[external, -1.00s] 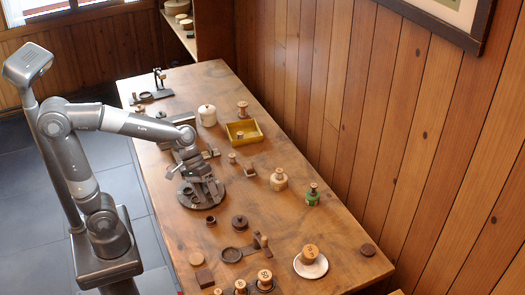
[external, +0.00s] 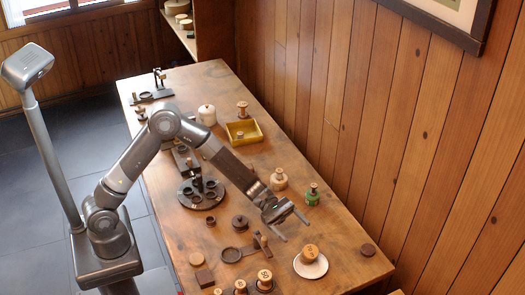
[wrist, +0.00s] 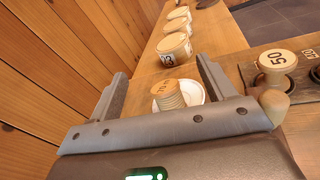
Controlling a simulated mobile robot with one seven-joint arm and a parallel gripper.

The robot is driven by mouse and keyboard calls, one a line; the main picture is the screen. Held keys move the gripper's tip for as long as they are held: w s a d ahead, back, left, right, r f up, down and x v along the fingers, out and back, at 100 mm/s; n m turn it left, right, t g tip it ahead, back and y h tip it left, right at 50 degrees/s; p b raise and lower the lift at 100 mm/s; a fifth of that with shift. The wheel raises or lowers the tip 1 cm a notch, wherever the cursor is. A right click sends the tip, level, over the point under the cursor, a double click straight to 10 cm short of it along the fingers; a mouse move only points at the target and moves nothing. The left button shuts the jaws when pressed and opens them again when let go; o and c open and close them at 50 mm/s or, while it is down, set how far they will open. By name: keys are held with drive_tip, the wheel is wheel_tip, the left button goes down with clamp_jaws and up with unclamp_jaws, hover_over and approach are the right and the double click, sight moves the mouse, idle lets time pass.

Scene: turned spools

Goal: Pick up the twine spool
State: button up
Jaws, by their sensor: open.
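A tan spool (external: 309,251) with a marked round wooden top stands upright on a white saucer (external: 323,266) near the right end of the table. It looks like the twine spool; in the wrist view the spool (wrist: 169,95) has a ridged tan side. My gripper (external: 295,229) is open and empty, above the table and up to the left of this spool. In the wrist view the spool shows between the two fingers of my gripper (wrist: 162,70), apart from them. The palm hides the near part of the saucer.
A green spool (external: 313,194) and a cream spool (external: 279,180) stand behind my gripper. Several numbered spools, one marked 50 (wrist: 276,62), stand along the front edge. The wood-panelled wall (external: 400,150) bounds the table's far side.

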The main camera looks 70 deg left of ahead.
drive_tip(key=w+f+n+t, duration=0.1)
drive_tip(key=w+n, duration=0.1)
approach(312, 264)
drive_tip(key=shift+h, duration=0.3)
drive_tip(key=d+r, duration=0.2)
drive_tip(key=r, duration=0.1)
drive_tip(key=shift+w+d+r, duration=0.15)
drive_tip(key=shift+w+r, duration=0.05)
drive_tip(key=shift+r, duration=0.15)
drive_tip(key=shift+d+f, duration=0.2)
drive_tip(key=shift+d, duration=0.1)
drive_tip(key=shift+x, duration=3.55)
drive_tip(key=shift+w+a, duration=0.1)
drive_tip(key=shift+w, duration=0.05)
drive_tip(key=shift+c, duration=0.5)
